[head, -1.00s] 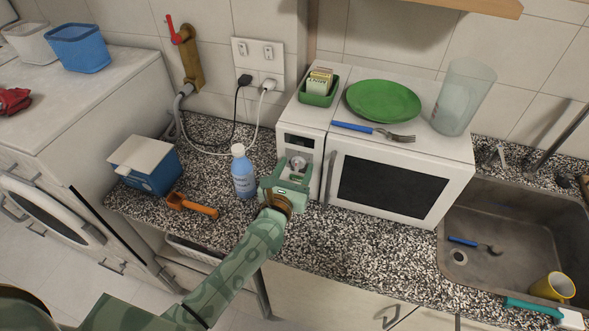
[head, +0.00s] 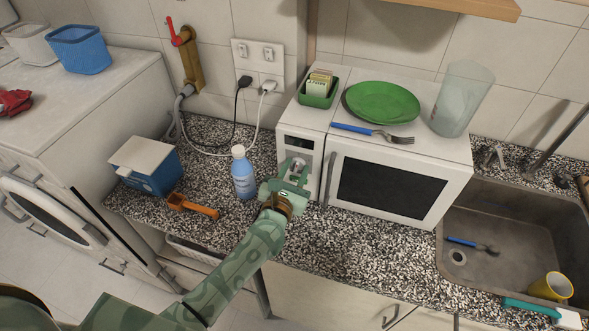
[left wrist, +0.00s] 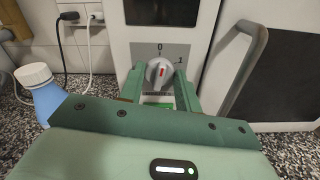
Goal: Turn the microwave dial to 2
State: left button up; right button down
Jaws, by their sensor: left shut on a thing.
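The white microwave (head: 395,170) stands on the counter, with its control panel left of the door. Its grey round dial (head: 298,166) is partly hidden by my gripper in the head view. In the left wrist view the dial (left wrist: 160,72) has a red mark pointing about straight up, close to the "0" printed above it. A "1" is printed to its upper right; no "2" can be seen. My left gripper (head: 291,179) is shut on the dial, with one finger on each side of it, as the left wrist view (left wrist: 160,80) also shows. My right gripper is not in view.
A blue bottle (head: 243,176) stands just left of my left gripper. The microwave door handle (left wrist: 236,68) is close on the right. A green plate (head: 382,102), a fork (head: 372,132) and a glass (head: 463,98) are on top. The sink (head: 510,225) lies at the right.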

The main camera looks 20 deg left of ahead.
pick_arm(q)
jog(key=m+p, duration=0.2)
jog(key=m, duration=0.4)
jog(key=shift+d, duration=0.1)
jog(key=m+p, duration=0.1)
jog(key=m, duration=0.3)
jog(key=m+p, duration=0.1)
jog(key=m, duration=0.2)
jog(key=shift+d+f+m, duration=0.1)
jog(key=shift+m, duration=0.3)
jog(key=shift+s+f+m+p, duration=0.1)
jog(key=shift+m+p, duration=0.35)
jog(key=shift+m, duration=1.45)
jog(key=shift+f+m+p, duration=0.1)
jog(key=shift+m+p, duration=0.35)
jog(key=shift+m, duration=1.45)
jog(key=o, duration=0.9)
jog(key=shift+o, duration=0.2)
